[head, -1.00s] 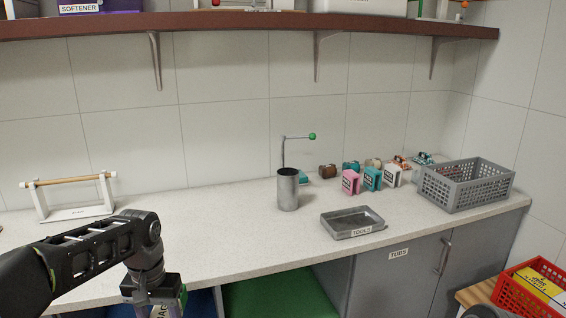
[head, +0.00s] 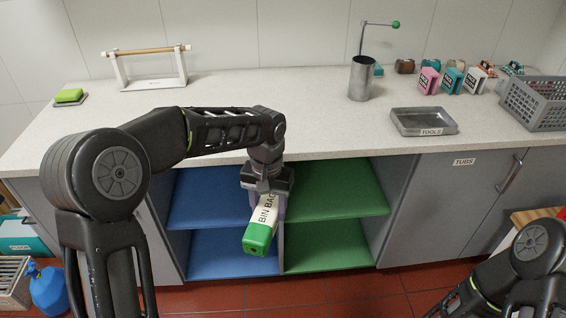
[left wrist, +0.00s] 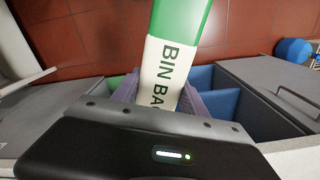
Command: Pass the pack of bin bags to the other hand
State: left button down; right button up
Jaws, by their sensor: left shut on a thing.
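The pack of bin bags (head: 261,226) is a white and green box with dark lettering. My left gripper (head: 266,195) is shut on it and holds it in the air in front of the open shelves, below the counter edge. The pack's green end points down and toward me. In the left wrist view the pack (left wrist: 168,70) reaches out from between the fingers of the left gripper (left wrist: 158,100), green end away. My right arm shows at the lower right of the head view, but its gripper is out of view.
The counter (head: 230,105) runs behind my left arm, with a tools tray (head: 424,122), a metal canister (head: 360,80) and a grey basket (head: 535,103) on it. Blue shelves (head: 208,200) and green shelves (head: 335,195) below look empty.

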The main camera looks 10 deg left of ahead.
pick_arm(q)
jog(key=d+r+m, duration=0.1)
jog(key=d+r, duration=0.1)
jog(key=d, duration=0.5)
jog(key=d+r+m, duration=0.1)
jog(key=d+r, duration=0.1)
jog(key=d, duration=0.6)
jog(key=shift+s+r, duration=0.2)
jog(key=shift+r, duration=0.1)
